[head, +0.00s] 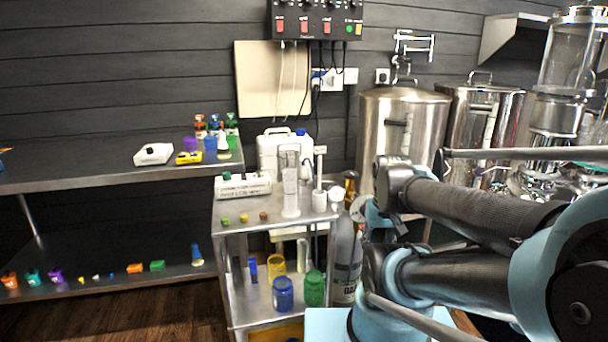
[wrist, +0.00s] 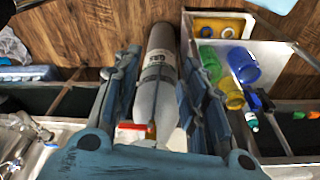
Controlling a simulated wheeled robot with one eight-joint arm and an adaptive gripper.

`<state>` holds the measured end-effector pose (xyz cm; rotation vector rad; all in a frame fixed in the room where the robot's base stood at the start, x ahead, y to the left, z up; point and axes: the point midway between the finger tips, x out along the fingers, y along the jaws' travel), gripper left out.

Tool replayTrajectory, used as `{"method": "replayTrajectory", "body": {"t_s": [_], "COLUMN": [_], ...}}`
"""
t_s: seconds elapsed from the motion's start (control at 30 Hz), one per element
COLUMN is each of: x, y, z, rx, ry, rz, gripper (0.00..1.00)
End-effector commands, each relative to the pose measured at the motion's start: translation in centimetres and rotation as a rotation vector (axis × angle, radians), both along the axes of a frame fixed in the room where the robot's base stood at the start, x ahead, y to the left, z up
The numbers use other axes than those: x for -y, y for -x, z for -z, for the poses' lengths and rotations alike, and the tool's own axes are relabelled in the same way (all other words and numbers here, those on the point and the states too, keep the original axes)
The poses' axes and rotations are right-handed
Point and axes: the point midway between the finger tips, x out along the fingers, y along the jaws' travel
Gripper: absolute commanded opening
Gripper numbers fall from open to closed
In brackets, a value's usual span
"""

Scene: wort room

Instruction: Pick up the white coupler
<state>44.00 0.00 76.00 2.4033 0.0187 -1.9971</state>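I cannot tell for certain which thing is the white coupler. In the head view, a tiny whitish piece (head: 97,278) lies on the lower shelf at left, in a row of small coloured parts. A small white rounded piece (head: 336,194) also shows at the right end of the trolley top. My gripper (wrist: 160,62) is open in the wrist view, its two blue fingers spread apart.
The trolley (head: 232,308) carries a measuring cylinder (head: 290,185), a blue jar (head: 283,294) and a green jar (head: 314,288). The steel bench (head: 75,172) at left holds a white device (head: 153,154) and bottles. Steel kettles (head: 398,125) stand behind my arm. Floor is open at lower left.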

Motion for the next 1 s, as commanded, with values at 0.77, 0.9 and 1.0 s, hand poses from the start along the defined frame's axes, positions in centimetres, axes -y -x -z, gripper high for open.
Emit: {"method": "replayTrajectory", "body": {"t_s": [0.77, 0.9, 1.0], "x": [-6.2, -8.0, -9.4], "y": [-14.1, -17.9, -20.8], "z": [-17.2, -20.0, -21.7], "rx": [-0.177, -0.235, -0.279], "ry": [-0.261, -0.301, -0.324], "rz": [0.615, 0.750, 0.847], "gripper": [0.57, 0.57, 0.57]}}
